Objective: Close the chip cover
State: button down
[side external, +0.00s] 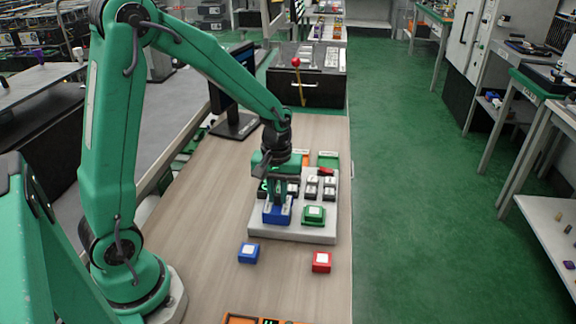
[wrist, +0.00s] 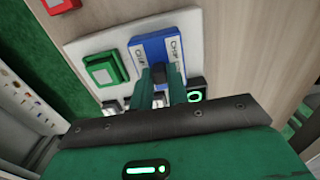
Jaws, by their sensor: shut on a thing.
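The blue chip cover (side external: 277,213) is on the front left of a pale board (side external: 300,236). In the wrist view the blue cover (wrist: 183,45) carries white labels that seem to read CHIP. My gripper (side external: 277,200) points down at it. In the wrist view my gripper's fingertips (wrist: 161,73) are close together at the cover's near edge, shut on a part of it.
A green block (side external: 314,214) sits right of the cover on the board. Grey-white switches (side external: 312,188) and a red lever (side external: 325,171) are behind. A loose blue block (side external: 248,253) and red block (side external: 321,262) lie in front. A monitor (side external: 235,95) stands at the back left.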

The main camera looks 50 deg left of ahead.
jog(key=w+d, duration=0.6)
jog(key=w, duration=0.1)
jog(key=shift+d, duration=0.4)
jog(key=c, duration=1.4)
grip_release()
jog(key=shift+o, duration=0.2)
jog(key=shift+s, duration=0.1)
jog(key=shift+r, duration=0.1)
notch_tip(320, 180, up, 8)
